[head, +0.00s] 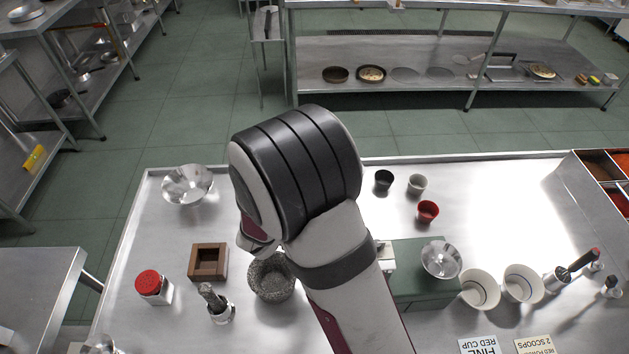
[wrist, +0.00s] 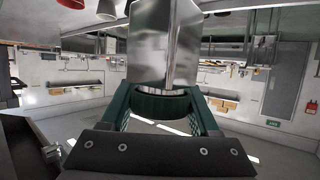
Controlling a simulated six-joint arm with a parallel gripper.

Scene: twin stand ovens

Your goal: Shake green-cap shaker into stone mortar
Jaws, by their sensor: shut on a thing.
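In the wrist view, my gripper (wrist: 160,98) is shut on the green-cap shaker (wrist: 166,45), with one green finger on each side. The shaker has a shiny square metal body and a dark green cap. The cap is at the near end, between the fingers, and the body extends away toward the top of the picture. In the head view, my arm hides the gripper and the shaker. The stone mortar (head: 271,280), a speckled grey bowl, stands on the steel table beside my arm. Its upper edge is partly covered, and I cannot tell how the shaker sits over it.
Right of my arm are a green block (head: 412,288), small cups (head: 428,211) and white cups (head: 522,284).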

